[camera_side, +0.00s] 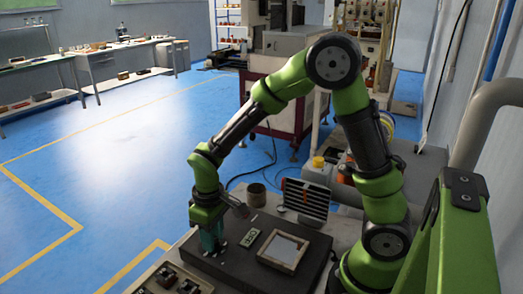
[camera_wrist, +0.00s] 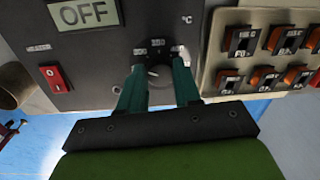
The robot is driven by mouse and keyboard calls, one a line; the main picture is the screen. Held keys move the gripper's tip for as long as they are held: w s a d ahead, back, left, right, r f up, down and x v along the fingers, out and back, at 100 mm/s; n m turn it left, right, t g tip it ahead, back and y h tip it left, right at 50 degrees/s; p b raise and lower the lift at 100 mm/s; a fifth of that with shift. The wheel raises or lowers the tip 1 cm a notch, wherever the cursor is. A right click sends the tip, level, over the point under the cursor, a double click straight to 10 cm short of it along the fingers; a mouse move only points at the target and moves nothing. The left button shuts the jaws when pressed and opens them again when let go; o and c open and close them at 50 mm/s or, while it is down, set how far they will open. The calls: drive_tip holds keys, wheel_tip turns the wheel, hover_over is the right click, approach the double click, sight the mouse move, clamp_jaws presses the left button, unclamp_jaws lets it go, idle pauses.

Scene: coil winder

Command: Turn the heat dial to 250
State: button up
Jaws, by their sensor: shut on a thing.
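The heat dial (camera_wrist: 158,72) is a small dark round knob on a dark control box in the wrist view. Small number labels (camera_wrist: 155,43) stand in an arc above it; they and the dial's pointer are too small to read surely. My gripper (camera_wrist: 159,78) has its teal fingers on either side of the dial, shut on it. In the side view my gripper (camera_side: 211,240) points down at the left part of the control box (camera_side: 228,258) and hides the dial. The display (camera_wrist: 85,13) reads OFF. A red rocker switch (camera_wrist: 53,79) is left of the dial, under a heater label.
A beige block with several orange-lit switches (camera_wrist: 265,46) adjoins the dial on the right in the wrist view. A white framed pad (camera_side: 283,251) lies on the box. A brown cup (camera_side: 257,195) and a slatted rack (camera_side: 304,198) stand behind it.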

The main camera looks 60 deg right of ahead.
drive_tip(key=n, duration=0.5)
drive_tip(key=shift+w, duration=0.1)
drive_tip(key=shift+n, duration=0.3)
idle(0.4)
drive_tip(key=o, duration=1.1)
drive_tip(key=shift+c, duration=0.2)
wheel_tip(320, 180, up, 17)
drive_tip(key=shift+w+d, duration=0.2)
drive_tip(key=shift+d, duration=0.1)
